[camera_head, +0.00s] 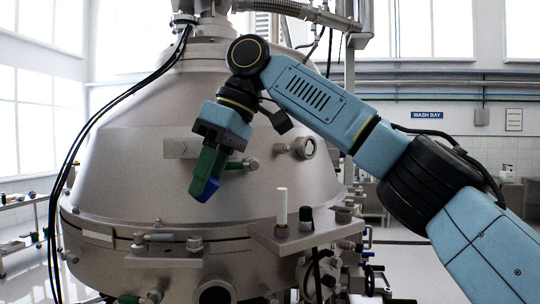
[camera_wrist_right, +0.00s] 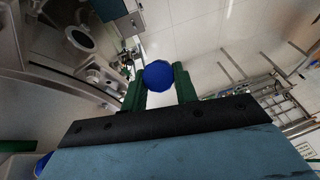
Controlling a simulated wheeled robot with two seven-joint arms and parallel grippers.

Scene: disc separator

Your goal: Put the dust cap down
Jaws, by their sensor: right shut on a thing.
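The dust cap is a small blue round piece, seen between the green fingers in the right wrist view (camera_wrist_right: 159,74). In the head view the blue cap (camera_head: 206,189) shows at the tips of my right gripper (camera_head: 208,180). My right gripper is shut on the cap, pointing down in front of the big metal separator (camera_head: 130,170). It holds the cap in the air, to the left of and above a small metal shelf (camera_head: 300,238). My left gripper is not in view.
On the shelf stand a pale upright rod (camera_head: 282,207) and a black-topped knob (camera_head: 306,218). Black cables (camera_head: 75,140) hang at the left.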

